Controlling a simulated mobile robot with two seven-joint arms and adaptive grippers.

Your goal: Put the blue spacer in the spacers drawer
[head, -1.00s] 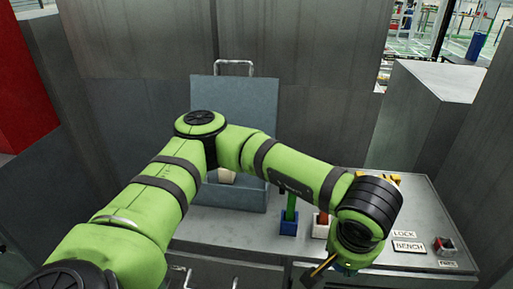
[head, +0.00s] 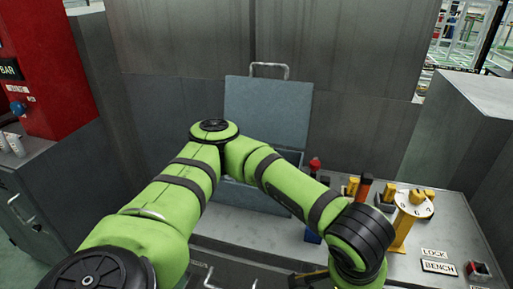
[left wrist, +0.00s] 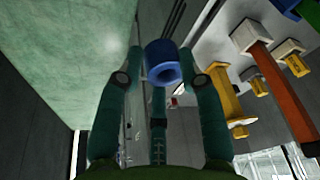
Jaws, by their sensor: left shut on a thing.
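The blue spacer (left wrist: 163,62), a short ring with a round hole, is between the fingertips of my left gripper (left wrist: 160,66) in the left wrist view. The gripper is shut on it. In the head view my left arm reaches over the front of the bench; its wrist is at the lower right and hides the spacer. Drawer fronts with handles (head: 210,277) show at the bottom edge of the head view, partly behind my arm. I cannot tell which one is the spacers drawer. My right gripper is not in view.
A grey-blue toolbox with a raised lid (head: 268,112) stands at the back of the bench (head: 400,262). A red cabinet (head: 50,60) stands at the left.

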